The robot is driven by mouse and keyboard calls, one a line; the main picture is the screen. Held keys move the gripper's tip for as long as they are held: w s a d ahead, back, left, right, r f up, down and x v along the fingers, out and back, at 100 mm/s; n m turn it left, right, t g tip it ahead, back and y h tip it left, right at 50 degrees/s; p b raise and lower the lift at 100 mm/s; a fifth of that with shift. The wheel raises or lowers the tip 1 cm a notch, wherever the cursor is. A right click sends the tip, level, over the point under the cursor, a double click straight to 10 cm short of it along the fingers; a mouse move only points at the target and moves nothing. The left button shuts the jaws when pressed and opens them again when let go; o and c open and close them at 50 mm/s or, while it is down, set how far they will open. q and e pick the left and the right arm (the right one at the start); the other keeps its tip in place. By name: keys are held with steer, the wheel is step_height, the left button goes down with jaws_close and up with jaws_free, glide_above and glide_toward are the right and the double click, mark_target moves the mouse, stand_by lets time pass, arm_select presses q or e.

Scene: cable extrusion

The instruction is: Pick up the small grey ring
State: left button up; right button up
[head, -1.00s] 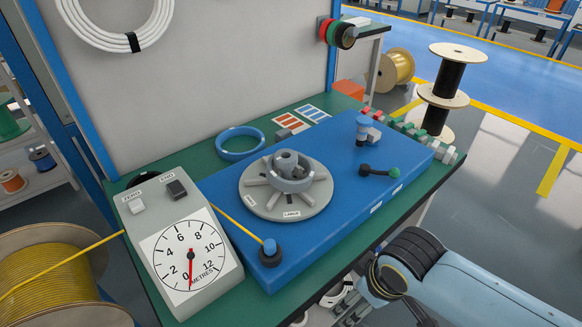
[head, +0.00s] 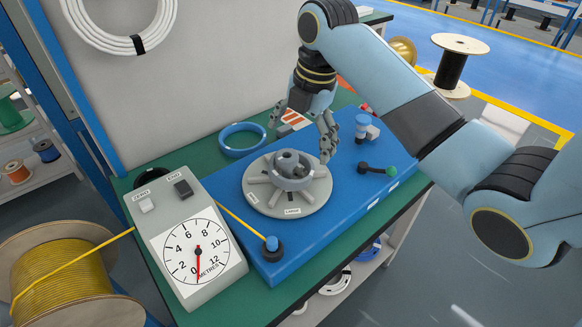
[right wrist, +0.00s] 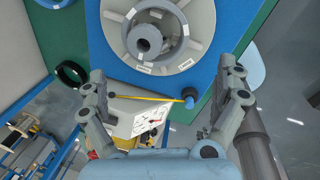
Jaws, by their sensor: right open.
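The small grey ring (head: 291,184) sits on the round grey disc (head: 262,205) on the blue base plate, around a short grey hub (head: 287,160). The ring (right wrist: 181,50) and the hub (right wrist: 147,38) also show at the top of the right wrist view. My right gripper (head: 300,140) is open and empty, fingers pointing down, above and behind the disc in the head view. In the right wrist view its fingers (right wrist: 163,75) are spread wide, with the ring beyond them. My left gripper is not in view.
A larger blue ring (head: 242,151) lies on the green table left of the disc. A grey metre box (head: 178,206) stands at front left. A black lever with a green knob (head: 391,171) is at right.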

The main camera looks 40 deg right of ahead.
mark_target(291, 166)
steer(key=shift+n, duration=0.5)
steer(key=f, duration=0.3)
steer(key=w+f, duration=0.1)
steer(key=f, duration=0.2)
steer(key=w+a+f, duration=0.1)
steer(key=f, duration=0.3)
steer(key=shift+w+f, duration=0.1)
steer(key=shift+w, duration=0.05)
steer(key=shift+c, duration=0.4)
steer(key=c, duration=0.8)
steer(key=shift+o, duration=0.2)
step_height(291, 166, up, 9)
steer(key=shift+w, duration=0.1)
steer(key=shift+w+a+f+g+h+b, duration=0.15)
steer(key=shift+w+f+g+h+b, duration=0.1)
steer(key=shift+f+g, duration=0.3)
steer(key=shift+w+a+f+g+h+b, duration=0.15)
steer(key=shift+f+g+h, duration=0.15)
steer(key=shift+f, duration=0.45)
